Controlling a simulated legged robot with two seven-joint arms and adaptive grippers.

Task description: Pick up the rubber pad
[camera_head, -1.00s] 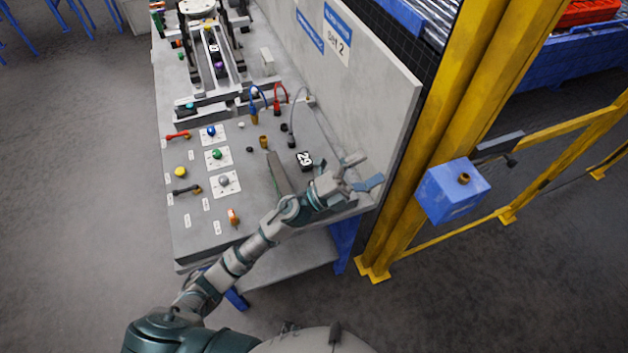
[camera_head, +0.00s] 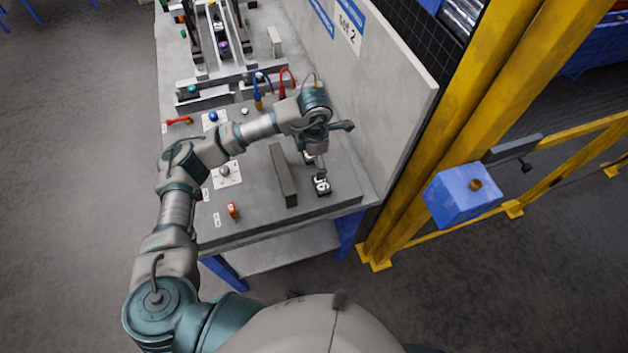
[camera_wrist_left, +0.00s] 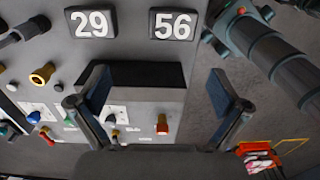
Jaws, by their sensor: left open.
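Two black blocks with white numbers lie at the right end of the bench; I cannot tell for certain which thing is the rubber pad. The block marked 56 (camera_head: 321,186) shows below my left gripper (camera_head: 331,145), and the block marked 29 is mostly hidden behind it. In the left wrist view, 29 (camera_wrist_left: 91,22) and 56 (camera_wrist_left: 173,24) lie side by side at the top. A dark grey slab (camera_head: 283,175) stands left of them. It shows between the spread fingers of my left gripper (camera_wrist_left: 160,108), which is open and empty. My right gripper is not in view.
The grey bench (camera_head: 250,222) has an upright back panel (camera_head: 385,90) close to the gripper. Several knobs and an orange piece (camera_head: 233,210) stand at the left. Blue and red hooked cables are behind the arm. A yellow post (camera_head: 470,120) and blue box (camera_head: 462,195) are at the right.

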